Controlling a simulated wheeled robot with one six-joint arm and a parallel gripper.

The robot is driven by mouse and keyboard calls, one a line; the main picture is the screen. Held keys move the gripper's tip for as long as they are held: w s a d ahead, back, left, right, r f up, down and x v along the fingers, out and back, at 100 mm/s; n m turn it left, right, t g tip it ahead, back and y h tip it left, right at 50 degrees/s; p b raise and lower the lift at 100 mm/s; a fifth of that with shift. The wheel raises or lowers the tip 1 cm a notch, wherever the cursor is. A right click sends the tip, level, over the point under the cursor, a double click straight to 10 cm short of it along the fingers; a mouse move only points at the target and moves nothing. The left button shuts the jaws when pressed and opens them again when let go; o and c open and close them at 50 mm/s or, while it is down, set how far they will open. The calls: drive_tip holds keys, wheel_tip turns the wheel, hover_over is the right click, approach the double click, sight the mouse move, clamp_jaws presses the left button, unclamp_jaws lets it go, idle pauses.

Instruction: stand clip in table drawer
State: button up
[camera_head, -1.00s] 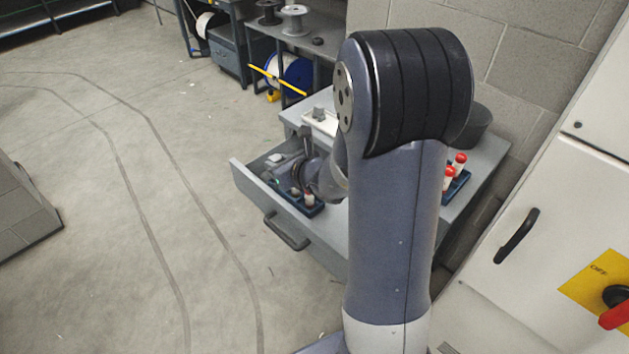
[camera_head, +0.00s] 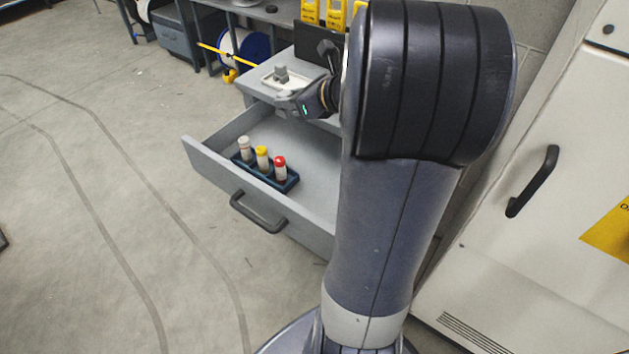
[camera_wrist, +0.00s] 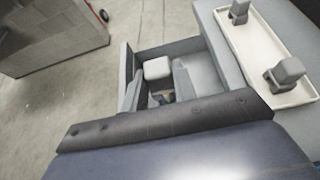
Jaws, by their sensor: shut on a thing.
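My gripper (camera_head: 284,99) is shut in front of the tray, above the back of the open drawer (camera_head: 203,158). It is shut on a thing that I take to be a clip. The held piece is mostly hidden, and its tilt cannot be told. In the wrist view the pale fingertips (camera_wrist: 170,74) show beyond the dark gripper body, with the drawer (camera_wrist: 190,46) below. A grey clip (camera_head: 281,73) stands on a white tray (camera_head: 268,81) on the table top. The wrist view shows two grey clips, a nearer one (camera_wrist: 286,73) and a farther one (camera_wrist: 239,13), on the tray (camera_wrist: 262,50).
A blue rack (camera_head: 286,186) in the drawer holds bottles with white, yellow and red caps. The drawer floor right of it looks bare. My arm hides the table's right side. A white cabinet (camera_head: 520,260) stands at the right. The floor (camera_head: 90,200) at the left is open.

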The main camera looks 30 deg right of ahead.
drive_tip(key=s+d+f+b, duration=0.5)
drive_tip(key=s+d, duration=0.1)
drive_tip(key=s, duration=0.1)
drive_tip(key=f+b, duration=0.2)
drive_tip(key=f, duration=0.3)
drive_tip(key=f+b, duration=0.2)
drive_tip(key=f, duration=0.4)
drive_tip(key=f+b, duration=0.2)
drive_tip(key=f, duration=0.4)
drive_tip(key=shift+s+f, duration=0.15)
drive_tip(key=shift+s, duration=0.1)
drive_tip(key=shift+f, duration=0.2)
drive_tip(key=o, duration=1)
drive_tip(key=shift+r, duration=0.1)
